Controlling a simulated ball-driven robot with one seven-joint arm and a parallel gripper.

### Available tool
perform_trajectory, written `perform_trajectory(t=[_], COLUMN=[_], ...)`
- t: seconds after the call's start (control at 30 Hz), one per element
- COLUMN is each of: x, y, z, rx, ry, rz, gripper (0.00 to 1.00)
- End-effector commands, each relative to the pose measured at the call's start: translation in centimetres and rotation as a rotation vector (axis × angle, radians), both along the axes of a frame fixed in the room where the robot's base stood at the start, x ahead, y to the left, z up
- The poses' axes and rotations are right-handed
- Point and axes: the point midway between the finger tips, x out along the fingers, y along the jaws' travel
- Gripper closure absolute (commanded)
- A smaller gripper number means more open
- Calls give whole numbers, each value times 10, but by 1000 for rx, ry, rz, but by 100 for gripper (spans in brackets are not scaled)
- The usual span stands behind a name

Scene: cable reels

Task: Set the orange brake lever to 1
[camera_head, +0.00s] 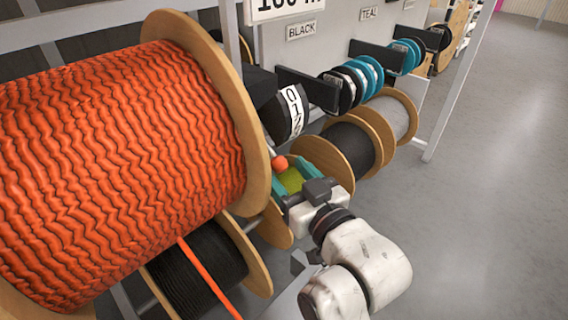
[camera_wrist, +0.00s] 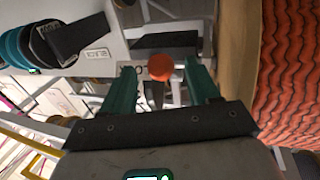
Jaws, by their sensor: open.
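The brake lever's round orange knob (camera_head: 280,162) shows in the head view just right of the large orange reel's flange. In the wrist view the knob (camera_wrist: 160,67) sits between my two teal fingers, with a dark stem below it. My gripper (camera_head: 288,176) is open around the knob, one finger on each side. In the wrist view a gap shows between the knob and each finger of my gripper (camera_wrist: 159,75). Small dark characters beside the knob are partly hidden, and I cannot read the lever's setting.
The large orange cable reel (camera_head: 120,150) stands close at left, its flange near my gripper. A black reel (camera_head: 195,280) is below it. A black drum with white number band (camera_head: 296,110) is above the knob. More reels (camera_head: 350,148) stand behind. Grey floor (camera_head: 490,190) is clear at right.

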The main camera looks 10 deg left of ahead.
Motion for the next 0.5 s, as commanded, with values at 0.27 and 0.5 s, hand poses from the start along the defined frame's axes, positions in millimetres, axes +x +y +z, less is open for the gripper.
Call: perform_trajectory(t=[0.27, 0.5], x=[15, 16], y=[11, 11], z=[0, -1], rx=[-1, 0], ry=[1, 1], rz=[0, -1], gripper=[40, 40])
